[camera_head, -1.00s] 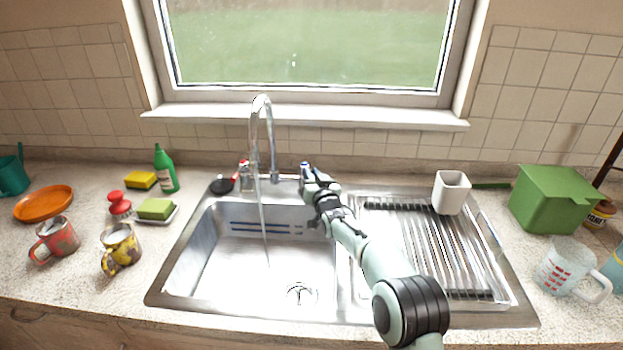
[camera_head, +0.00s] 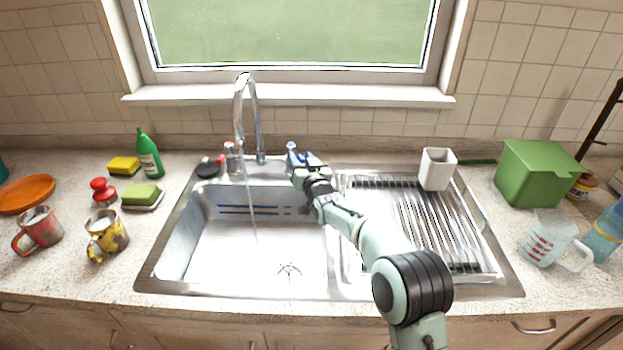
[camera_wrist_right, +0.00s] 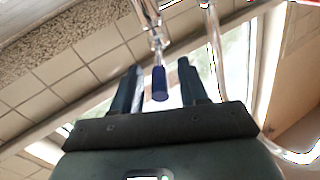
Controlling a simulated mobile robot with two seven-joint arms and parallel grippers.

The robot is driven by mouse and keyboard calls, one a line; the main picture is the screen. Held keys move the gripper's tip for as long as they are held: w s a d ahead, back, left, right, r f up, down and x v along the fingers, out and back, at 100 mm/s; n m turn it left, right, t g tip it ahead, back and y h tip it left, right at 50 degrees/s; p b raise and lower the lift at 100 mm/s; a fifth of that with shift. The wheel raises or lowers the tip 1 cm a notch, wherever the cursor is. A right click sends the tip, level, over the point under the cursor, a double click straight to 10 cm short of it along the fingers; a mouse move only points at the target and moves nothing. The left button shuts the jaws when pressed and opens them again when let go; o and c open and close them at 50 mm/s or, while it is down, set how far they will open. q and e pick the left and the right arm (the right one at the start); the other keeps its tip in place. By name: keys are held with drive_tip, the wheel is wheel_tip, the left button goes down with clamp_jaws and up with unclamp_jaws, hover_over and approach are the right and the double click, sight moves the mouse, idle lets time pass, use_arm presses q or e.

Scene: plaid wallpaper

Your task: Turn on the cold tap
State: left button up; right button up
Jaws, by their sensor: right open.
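The cold tap (camera_head: 291,146), marked blue, stands behind the sink to the right of the spout (camera_head: 247,110). My right gripper (camera_head: 297,160) is just in front of it and partly hides it. In the right wrist view the tap's blue part (camera_wrist_right: 160,84) lies between the two spread fingers of my right gripper (camera_wrist_right: 159,68). Gaps show on both sides, so the fingers look clear of it. A thin stream of water (camera_head: 250,205) runs from the spout into the basin. My left gripper is not in view.
The red-marked tap (camera_head: 229,150) stands left of the spout. The steel basin (camera_head: 225,255) is empty, and the ribbed drainer (camera_head: 420,220) holds a white cup (camera_head: 437,168). Mugs, sponges and a green bottle (camera_head: 148,155) are left; a green box (camera_head: 537,173) is right.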

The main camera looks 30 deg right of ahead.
drive_tip(key=b+v, duration=0.1)
drive_tip(key=v, duration=0.9)
drive_tip(key=shift+s, duration=0.4)
drive_tip(key=shift+r, duration=0.15)
